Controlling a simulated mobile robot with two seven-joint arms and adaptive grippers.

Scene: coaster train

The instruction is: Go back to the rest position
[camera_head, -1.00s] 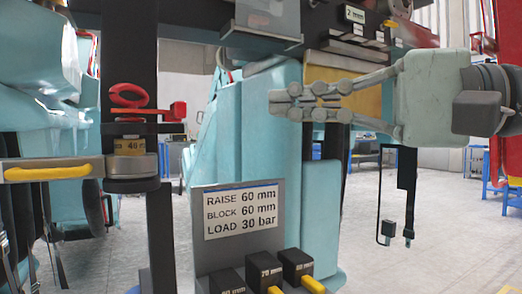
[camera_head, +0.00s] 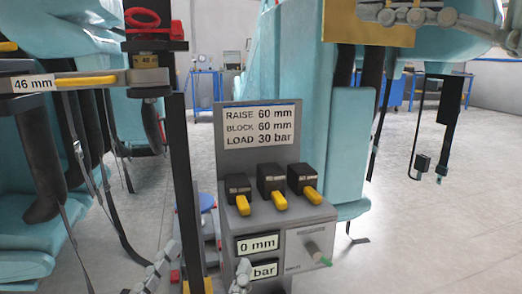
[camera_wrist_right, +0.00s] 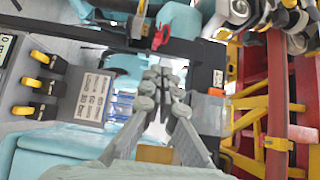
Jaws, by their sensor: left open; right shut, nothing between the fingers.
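My left gripper (camera_head: 208,256) is at the bottom of the head view, its two fingers spread apart and empty, in front of the lower part of the grey control panel (camera_head: 228,170). My right gripper (camera_head: 368,12) is at the top right of the head view, in front of a yellow plate (camera_head: 350,32). Its fingers are closed together with nothing between them. It also shows in the right wrist view (camera_wrist_right: 166,74), pointing toward a dark beam. Part of the right gripper is cut off by the top edge of the head view.
The panel has a sign (camera_head: 257,127), several yellow-handled levers (camera_head: 273,195) and a "0 mm" display (camera_head: 257,243). A dark post (camera_head: 187,190) and red clamp (camera_head: 150,18) stand left. A red and yellow frame (camera_wrist_right: 275,120) is beside the right gripper. Open floor (camera_head: 430,220) lies right.

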